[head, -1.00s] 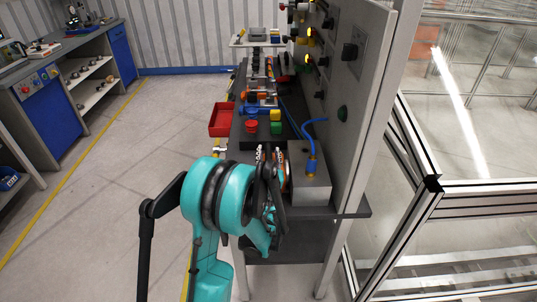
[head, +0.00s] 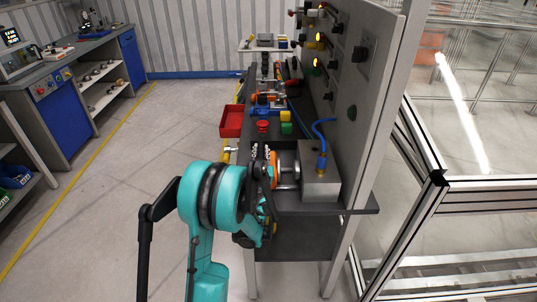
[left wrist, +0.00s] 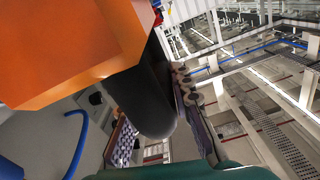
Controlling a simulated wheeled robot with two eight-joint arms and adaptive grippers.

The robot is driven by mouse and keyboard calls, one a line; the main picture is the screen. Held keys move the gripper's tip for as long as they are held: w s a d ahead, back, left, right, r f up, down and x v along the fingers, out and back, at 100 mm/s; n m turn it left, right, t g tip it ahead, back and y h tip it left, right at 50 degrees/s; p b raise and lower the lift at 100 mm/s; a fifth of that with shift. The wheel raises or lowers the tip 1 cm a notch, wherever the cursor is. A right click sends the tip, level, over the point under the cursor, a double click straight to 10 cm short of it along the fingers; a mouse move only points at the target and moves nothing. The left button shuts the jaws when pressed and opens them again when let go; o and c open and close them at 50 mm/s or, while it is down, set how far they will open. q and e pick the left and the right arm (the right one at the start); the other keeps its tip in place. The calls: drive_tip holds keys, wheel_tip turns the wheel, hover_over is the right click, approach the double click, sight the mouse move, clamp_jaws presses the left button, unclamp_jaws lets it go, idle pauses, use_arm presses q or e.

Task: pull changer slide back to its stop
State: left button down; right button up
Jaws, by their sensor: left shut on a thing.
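The orange changer slide (head: 273,170) sits on a silver shaft (head: 288,172) that sticks out to the left from a grey block (head: 320,172) on the dark bench. A stretch of bare shaft shows between slide and block. My left gripper (head: 266,185) is shut on the slide and covers much of it in the head view. My right gripper is not in view.
A blue hose (head: 321,140) runs into the top of the block. An upright grey panel (head: 365,100) with knobs and lights stands to the right. A red bin (head: 232,121) and coloured parts lie farther back. The floor (head: 120,190) to the left is clear.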

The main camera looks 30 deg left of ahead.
use_arm(q)
drive_tip(key=shift+s+a, duration=0.15)
drive_tip(key=shift+a, duration=0.15)
drive_tip(key=c, duration=1.3)
unclamp_jaws()
drive_tip(key=shift+s+a, duration=0.1)
drive_tip(key=shift+a, duration=0.05)
drive_tip(key=shift+s+d, duration=0.2)
drive_tip(key=shift+d, duration=0.05)
drive_tip(key=v, duration=0.7)
drive_tip(key=shift+a, duration=0.1)
